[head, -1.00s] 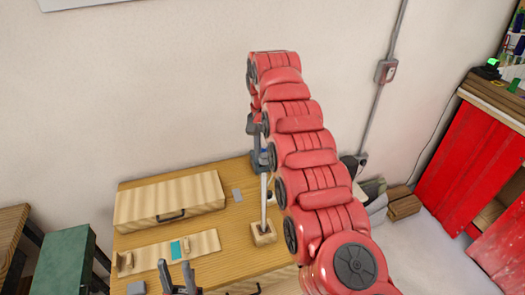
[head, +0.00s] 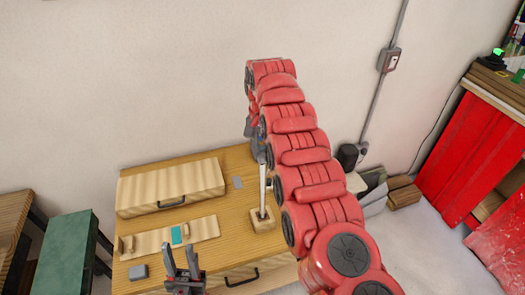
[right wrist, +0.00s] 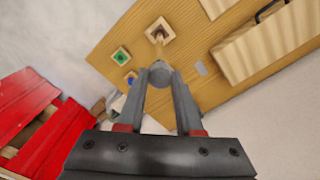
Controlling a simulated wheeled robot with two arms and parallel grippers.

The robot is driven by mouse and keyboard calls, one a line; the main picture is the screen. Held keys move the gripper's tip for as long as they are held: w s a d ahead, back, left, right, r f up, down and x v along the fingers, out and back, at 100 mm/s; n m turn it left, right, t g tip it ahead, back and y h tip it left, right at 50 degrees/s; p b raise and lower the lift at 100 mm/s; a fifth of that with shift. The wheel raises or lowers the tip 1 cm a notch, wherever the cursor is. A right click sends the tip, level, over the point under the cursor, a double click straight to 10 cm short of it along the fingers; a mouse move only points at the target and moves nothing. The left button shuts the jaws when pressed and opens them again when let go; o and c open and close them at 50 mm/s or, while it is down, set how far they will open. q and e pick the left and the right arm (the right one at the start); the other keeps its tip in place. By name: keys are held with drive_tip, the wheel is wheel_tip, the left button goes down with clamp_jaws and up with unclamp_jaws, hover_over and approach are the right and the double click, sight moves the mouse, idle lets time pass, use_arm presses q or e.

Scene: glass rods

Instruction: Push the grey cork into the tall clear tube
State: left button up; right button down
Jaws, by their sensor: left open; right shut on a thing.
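The tall clear tube (head: 263,190) stands upright in a square wooden block (head: 262,224) on the table. My right gripper (head: 260,150) is at the tube's top end, partly hidden behind my right arm. In the right wrist view my right gripper (right wrist: 160,76) is shut on a round grey thing, which looks like the grey cork (right wrist: 160,72). The tube's block (right wrist: 159,30) shows just beyond it; whether cork and tube touch I cannot tell. My left gripper (head: 183,250) is open and empty at the table's front, with its fingers pointing up.
A wooden box (head: 170,187) with a dark handle lies at the back left, before it a board with a teal patch (head: 176,234). A grey block (head: 138,271) sits front left. Blocks with green (right wrist: 121,57) and blue (right wrist: 130,78) pieces stand near the tube.

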sight(263, 155)
drive_tip(key=shift+b, duration=0.45)
idle(0.8)
drive_tip(key=shift+r, duration=0.1)
drive_tip(key=shift+r+p, duration=0.45)
drive_tip(key=shift+r, duration=0.2)
idle(1.0)
drive_tip(key=shift+r, duration=0.25)
drive_tip(key=shift+r, duration=0.55)
